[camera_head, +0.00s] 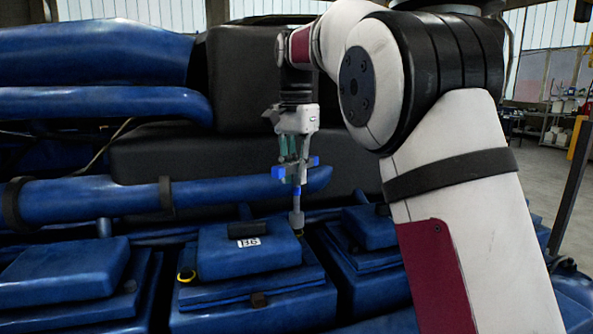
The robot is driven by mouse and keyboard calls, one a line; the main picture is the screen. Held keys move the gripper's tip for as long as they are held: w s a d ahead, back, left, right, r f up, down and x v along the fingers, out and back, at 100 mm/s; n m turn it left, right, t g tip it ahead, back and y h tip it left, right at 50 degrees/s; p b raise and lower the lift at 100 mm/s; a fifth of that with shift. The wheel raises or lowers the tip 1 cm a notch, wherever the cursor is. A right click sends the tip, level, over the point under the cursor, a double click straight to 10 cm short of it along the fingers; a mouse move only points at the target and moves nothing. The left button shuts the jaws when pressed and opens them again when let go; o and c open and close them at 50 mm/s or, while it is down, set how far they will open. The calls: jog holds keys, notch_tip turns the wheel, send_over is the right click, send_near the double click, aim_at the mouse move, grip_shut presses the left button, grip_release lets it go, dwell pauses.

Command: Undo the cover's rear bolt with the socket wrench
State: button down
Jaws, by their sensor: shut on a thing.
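My gripper (295,158) points down above the back right of the blue cover (225,258) marked B6. It is shut on the blue handle of the socket wrench (297,200). The wrench hangs upright, and its grey socket end (296,222) is at the cover's rear right edge. I cannot tell whether the socket sits on the rear bolt, because the socket and the cover's edge hide that spot. A black handle lies on the cover's top.
Similar blue covers stand to the left (65,270) and right (370,226). A blue pipe (100,200) runs behind them, close to the wrench. My arm fills the right side.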

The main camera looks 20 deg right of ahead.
jog(key=shift+m, duration=0.3)
jog(key=shift+f, duration=0.75)
jog(key=shift+r, duration=0.1)
dwell(0.4)
jog(key=shift+r+b, duration=0.35)
jog(key=shift+r, duration=1.35)
